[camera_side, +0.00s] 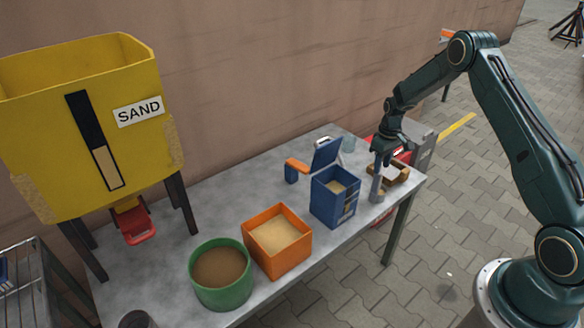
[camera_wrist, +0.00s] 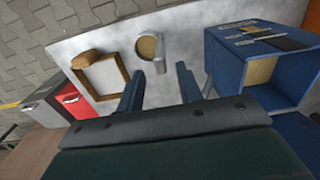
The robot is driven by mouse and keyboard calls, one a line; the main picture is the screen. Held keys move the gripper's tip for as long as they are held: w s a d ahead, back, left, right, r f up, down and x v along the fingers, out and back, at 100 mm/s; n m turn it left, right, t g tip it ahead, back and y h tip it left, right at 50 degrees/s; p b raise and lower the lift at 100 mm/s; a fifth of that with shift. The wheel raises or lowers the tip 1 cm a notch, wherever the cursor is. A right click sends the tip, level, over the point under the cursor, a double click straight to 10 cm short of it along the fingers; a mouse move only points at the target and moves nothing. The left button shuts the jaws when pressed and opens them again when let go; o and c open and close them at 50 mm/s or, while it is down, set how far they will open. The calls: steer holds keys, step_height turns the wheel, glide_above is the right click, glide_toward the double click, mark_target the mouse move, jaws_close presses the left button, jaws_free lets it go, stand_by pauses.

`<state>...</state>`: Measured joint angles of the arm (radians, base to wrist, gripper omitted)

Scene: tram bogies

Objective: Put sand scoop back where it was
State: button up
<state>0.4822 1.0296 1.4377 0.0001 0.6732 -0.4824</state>
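The sand scoop, a grey round cup with an upright grey handle, stands on the table's right end in the side view (camera_side: 377,190). In the wrist view the cup (camera_wrist: 147,46) shows a sandy-coloured inside, and its handle points toward the camera. My gripper (camera_side: 381,162) is just above the scoop, pointing down. In the wrist view my gripper's two fingers (camera_wrist: 160,84) are apart, with the handle in line with the gap between them. I see no finger closed on the handle.
A blue lidded box (camera_side: 333,204) stands close left of the scoop; a wooden frame (camera_side: 403,178) is close right. An orange sand bin (camera_side: 275,262), green tub (camera_side: 222,290) and yellow sand hopper (camera_side: 60,150) stand further left. An orange-handled tool (camera_side: 296,166) lies behind the box.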

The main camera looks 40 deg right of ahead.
steer(key=shift+r, duration=2.9)
steer(key=s+a+r+t, duration=0.1)
steer(key=s+a+r, duration=0.2)
steer(key=a+r, duration=0.35)
steer(key=s+a+r+t, duration=0.1)
steer(key=s+a+r, duration=0.25)
steer(key=r, duration=0.65)
steer(key=s+a+r+t, duration=0.1)
steer(key=s+a+r, duration=0.1)
steer(key=a+r, duration=0.45)
steer(key=s+a+r+t, duration=0.1)
steer(key=s+a+r, duration=0.1)
steer(key=s, duration=0.5)
steer(key=s+a+r, duration=0.2)
steer(key=s+a, duration=0.2)
steer(key=s, duration=0.3)
steer(key=s+a+r+t, duration=0.1)
steer(key=s+a+r, duration=0.1)
steer(key=s, duration=0.6)
steer(key=shift+a+t, duration=0.3)
steer(key=shift+a, duration=0.15)
